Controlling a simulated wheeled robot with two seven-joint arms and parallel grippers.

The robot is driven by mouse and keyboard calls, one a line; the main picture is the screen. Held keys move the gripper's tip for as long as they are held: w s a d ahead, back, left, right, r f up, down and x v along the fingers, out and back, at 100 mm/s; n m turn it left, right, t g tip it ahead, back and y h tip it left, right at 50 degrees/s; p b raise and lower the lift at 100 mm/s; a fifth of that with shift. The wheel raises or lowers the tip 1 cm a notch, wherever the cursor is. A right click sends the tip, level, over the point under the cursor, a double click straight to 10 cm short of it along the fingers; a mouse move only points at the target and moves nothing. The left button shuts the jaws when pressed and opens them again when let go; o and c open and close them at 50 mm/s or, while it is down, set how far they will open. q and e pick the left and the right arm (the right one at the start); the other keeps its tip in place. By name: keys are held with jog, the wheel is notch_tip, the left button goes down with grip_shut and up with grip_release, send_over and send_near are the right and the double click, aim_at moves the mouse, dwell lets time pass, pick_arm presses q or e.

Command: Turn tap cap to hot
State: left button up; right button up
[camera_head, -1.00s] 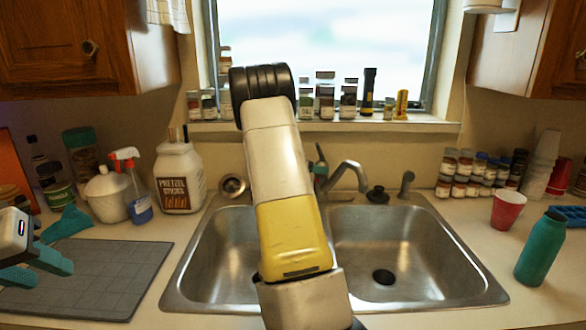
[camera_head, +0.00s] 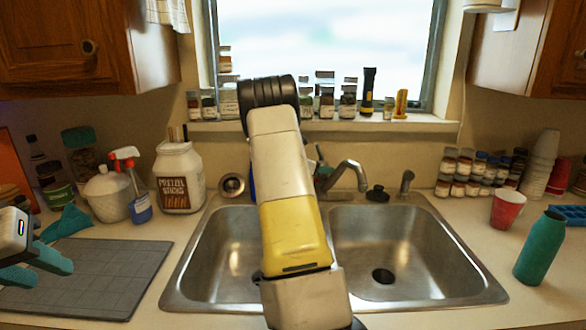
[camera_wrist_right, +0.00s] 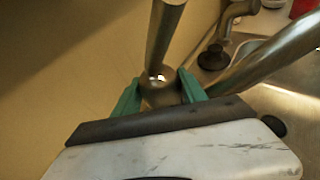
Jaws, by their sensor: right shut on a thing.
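The metal tap (camera_head: 352,168) stands behind the double sink in the head view, its spout arching right. My right arm crosses in front of it and hides part of the tap and most of the right gripper. In the right wrist view, my right gripper (camera_wrist_right: 160,92) has its teal fingers on both sides of the round tap cap (camera_wrist_right: 157,78) and is shut on it. A metal lever (camera_wrist_right: 164,35) rises from the cap, and the spout (camera_wrist_right: 272,55) runs off to the right. My left gripper (camera_head: 48,270) is open and empty above the grey mat at the left.
The steel sink (camera_head: 455,270) has two empty-looking basins. A pretzel jar (camera_head: 180,180) and a spray bottle (camera_head: 138,195) stand left of it. A red cup (camera_head: 507,210) and a teal bottle (camera_head: 540,248) stand right. A black stopper (camera_head: 377,194) sits beside the tap.

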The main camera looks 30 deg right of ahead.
jog(key=shift+m+g, duration=1.4)
jog(key=shift+g, duration=0.2)
jog(key=o, duration=1.1)
jog(key=v, duration=0.8)
jog(key=shift+w, duration=0.1)
